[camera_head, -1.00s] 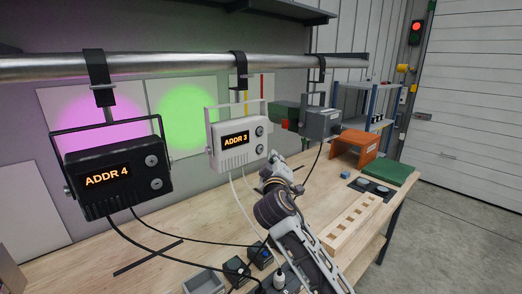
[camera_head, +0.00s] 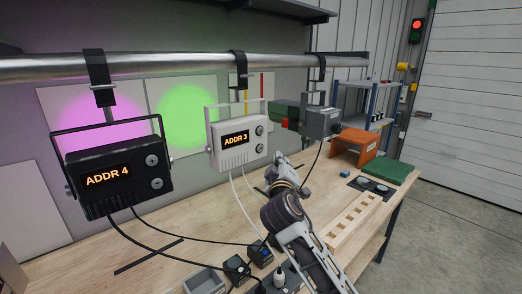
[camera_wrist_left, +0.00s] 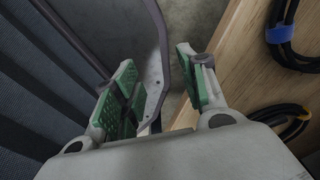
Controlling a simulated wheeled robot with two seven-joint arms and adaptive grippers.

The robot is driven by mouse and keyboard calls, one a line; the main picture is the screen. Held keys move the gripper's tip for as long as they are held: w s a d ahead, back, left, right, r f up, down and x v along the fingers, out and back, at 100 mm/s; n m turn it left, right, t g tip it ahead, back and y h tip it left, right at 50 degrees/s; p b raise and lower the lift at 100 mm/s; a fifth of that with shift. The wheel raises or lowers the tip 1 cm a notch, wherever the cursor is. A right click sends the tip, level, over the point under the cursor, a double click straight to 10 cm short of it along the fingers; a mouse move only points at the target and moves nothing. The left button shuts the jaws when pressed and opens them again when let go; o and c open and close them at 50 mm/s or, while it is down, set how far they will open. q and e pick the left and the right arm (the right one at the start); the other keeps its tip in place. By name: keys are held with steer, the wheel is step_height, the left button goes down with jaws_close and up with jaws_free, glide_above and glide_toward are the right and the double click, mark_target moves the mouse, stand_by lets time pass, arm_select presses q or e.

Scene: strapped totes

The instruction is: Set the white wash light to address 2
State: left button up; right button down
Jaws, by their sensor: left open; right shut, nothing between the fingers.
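The white wash light (camera_head: 226,157) hangs from the pipe in the head view, and its display (camera_head: 236,138) reads ADDR 3. Two round grey buttons (camera_head: 259,130) sit one above the other to the right of the display. My right gripper (camera_head: 277,160) is shut and empty, just below and right of the lower button; it looks apart from the light, though depth is hard to judge. My left gripper (camera_wrist_left: 160,90) is open and empty in the left wrist view, with its green-padded fingers spread beside the wooden bench.
A black light (camera_head: 110,182) reading ADDR 4 hangs at the left. A grey unit (camera_head: 320,122) hangs right of the white light. Cables run down to the bench (camera_head: 160,250). An orange stand (camera_head: 355,145) and green mat (camera_head: 390,172) lie at the right.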

arm_select(q)
jaws_close()
stand_by(1.2)
steer(key=shift+a, duration=0.1)
